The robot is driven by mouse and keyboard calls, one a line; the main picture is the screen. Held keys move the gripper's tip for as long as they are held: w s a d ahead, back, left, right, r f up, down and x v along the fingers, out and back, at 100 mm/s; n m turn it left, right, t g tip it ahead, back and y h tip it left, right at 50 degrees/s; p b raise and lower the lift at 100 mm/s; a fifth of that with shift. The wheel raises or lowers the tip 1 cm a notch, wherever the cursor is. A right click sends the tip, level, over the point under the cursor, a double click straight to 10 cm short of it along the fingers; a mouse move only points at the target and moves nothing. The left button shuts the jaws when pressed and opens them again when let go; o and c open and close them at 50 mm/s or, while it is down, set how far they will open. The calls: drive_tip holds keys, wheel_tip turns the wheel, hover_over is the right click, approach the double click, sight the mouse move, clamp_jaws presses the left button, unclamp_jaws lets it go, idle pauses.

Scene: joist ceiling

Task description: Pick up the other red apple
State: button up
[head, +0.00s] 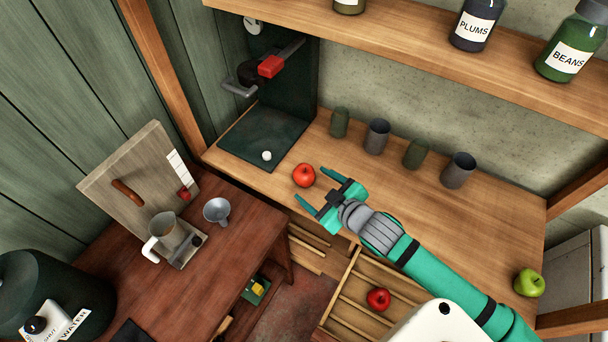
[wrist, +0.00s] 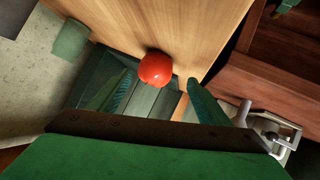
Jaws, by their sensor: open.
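One red apple (head: 304,175) sits on the wooden counter near its front edge. It also shows in the wrist view (wrist: 155,68), just beyond the gap between my fingertips. My gripper (head: 311,183) is open and empty, its two teal fingers pointing toward this apple from the right. Whether a finger touches the apple is hard to tell. A second red apple (head: 378,299) lies in the open slatted drawer below the counter, left of my arm's white part.
Several cups, such as a grey one (head: 377,136), stand along the back of the counter. A dark green plate with a white ball (head: 267,156) lies left. A green apple (head: 529,282) is at the right end. A jar shelf (head: 400,30) hangs above.

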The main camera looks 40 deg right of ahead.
sight(309, 179)
drive_tip(key=shift+d+r+x, duration=0.1)
drive_tip(key=shift+d+x, duration=0.05)
drive_tip(key=shift+x, duration=1.15)
drive_tip(key=shift+d+r+x, duration=0.1)
drive_tip(key=shift+d+x, duration=0.1)
drive_tip(key=shift+x, duration=1.1)
drive_tip(key=shift+w, duration=0.1)
drive_tip(key=c, duration=1.2)
